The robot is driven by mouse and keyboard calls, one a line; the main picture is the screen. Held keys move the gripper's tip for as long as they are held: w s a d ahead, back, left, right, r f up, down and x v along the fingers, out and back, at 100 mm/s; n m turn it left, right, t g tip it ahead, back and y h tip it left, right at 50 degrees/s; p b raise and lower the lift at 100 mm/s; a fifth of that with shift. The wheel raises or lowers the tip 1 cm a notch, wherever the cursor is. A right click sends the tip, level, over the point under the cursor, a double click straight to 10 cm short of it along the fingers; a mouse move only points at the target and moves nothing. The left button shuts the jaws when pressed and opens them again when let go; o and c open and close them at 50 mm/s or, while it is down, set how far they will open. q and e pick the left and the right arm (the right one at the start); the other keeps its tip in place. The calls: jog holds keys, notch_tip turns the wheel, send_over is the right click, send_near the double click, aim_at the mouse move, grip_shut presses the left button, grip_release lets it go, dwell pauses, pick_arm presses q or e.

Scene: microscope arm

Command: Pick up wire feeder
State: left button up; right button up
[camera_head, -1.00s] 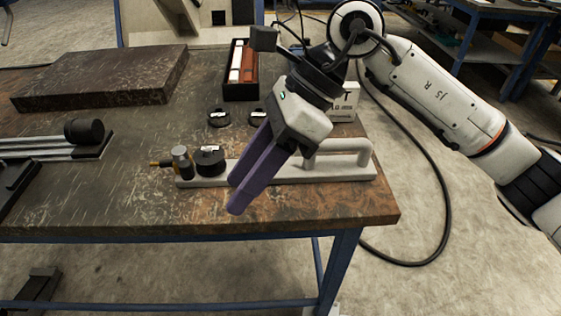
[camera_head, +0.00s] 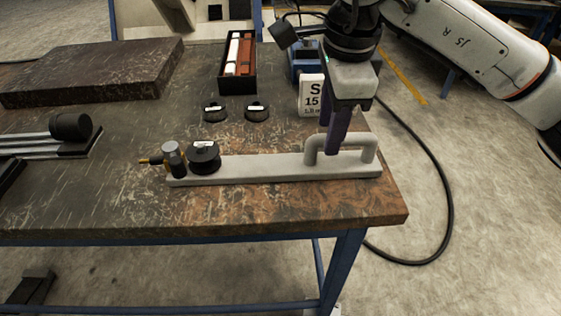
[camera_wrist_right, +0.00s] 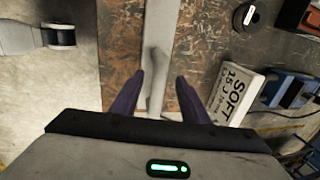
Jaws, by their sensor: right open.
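A long pale grey bar (camera_head: 250,169) lies along the table's front edge; I take it for the wire feeder, but cannot be sure. A raised loop handle (camera_head: 365,143) stands at its right end. A black round knob (camera_head: 204,160) and a small metal piece with a brass tip (camera_head: 172,158) are at its left end. My right gripper (camera_head: 333,150) points down at the handle, open. In the right wrist view, the handle (camera_wrist_right: 156,82) shows between the spread fingers (camera_wrist_right: 160,76); I cannot tell whether they touch it. My left gripper is out of view.
A white sign (camera_head: 312,96) and a blue device (camera_head: 303,62) stand behind the handle. A dark slab (camera_head: 95,75) is at left.

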jog(key=f, duration=0.4)
jog(key=shift+w+d, duration=0.1)
jog(key=shift+w, duration=0.3)
jog(key=shift+c, duration=0.3)
grip_shut()
dwell(0.6)
jog(key=shift+r, duration=0.3)
